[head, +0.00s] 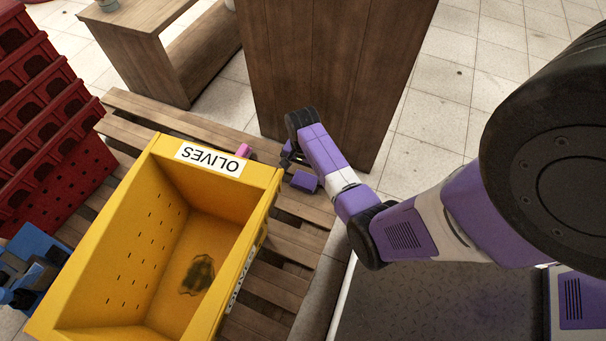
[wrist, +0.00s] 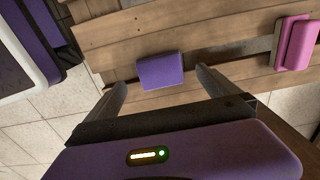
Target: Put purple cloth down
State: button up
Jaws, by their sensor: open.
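The purple cloth (wrist: 160,71) is a small folded block. In the wrist view it lies on a pallet slat, just beyond and between my two fingertips. My gripper (wrist: 160,79) is open, with a finger on each side and clear gaps to the cloth. In the head view a purple block (head: 305,182), which looks like the cloth, lies on the pallet beside the yellow crate. My gripper (head: 289,157) is small, dark and partly hidden there by my forearm.
A yellow crate (head: 262,178) labelled OLIVES stands on the wooden pallet (head: 283,243), with a dark patch on its floor. A pink folded item (wrist: 296,43) lies on the slats nearby. Red crates (head: 45,120) are stacked at left. A tall wooden cabinet (head: 330,65) stands behind.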

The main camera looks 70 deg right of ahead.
aim_at(303, 182)
jog(key=shift+r+p, duration=0.95)
jog(key=shift+r, duration=1.8)
